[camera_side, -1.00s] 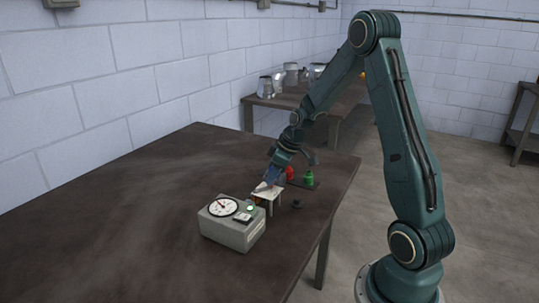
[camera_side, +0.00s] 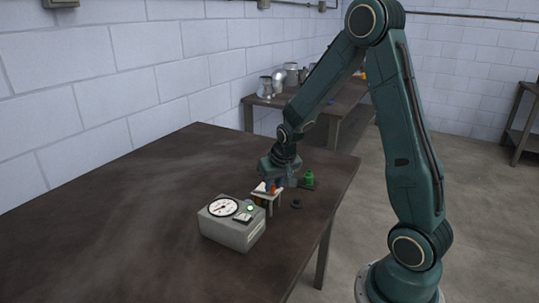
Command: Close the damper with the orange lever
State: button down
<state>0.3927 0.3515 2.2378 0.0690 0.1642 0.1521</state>
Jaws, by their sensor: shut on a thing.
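The damper, a small piece with a pale top (camera_side: 266,198), stands on the brown table just behind the grey gauge box. A bit of the orange lever (camera_side: 275,190) shows at the fingertips. My gripper (camera_side: 272,188) points down over the damper and is shut on the orange lever. The fingers hide most of the lever, so its angle cannot be told.
The grey box (camera_side: 235,236) with a round white dial (camera_side: 223,206) and a green light stands close in front of the damper. A green object (camera_side: 308,179) and a small dark round piece (camera_side: 296,203) are to the right. The table's left side is clear.

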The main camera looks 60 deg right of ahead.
jog(key=shift+a+m+g+h, duration=0.3)
jog(key=shift+a+m, duration=0.4)
jog(key=shift+m, duration=0.5)
jog(key=c, duration=1.3)
grip_release()
jog(key=shift+r, duration=0.15)
jog(key=v, duration=1.3)
jog(key=shift+a+r, duration=0.2)
jog(key=shift+r, duration=0.05)
jog(key=shift+s, duration=0.1)
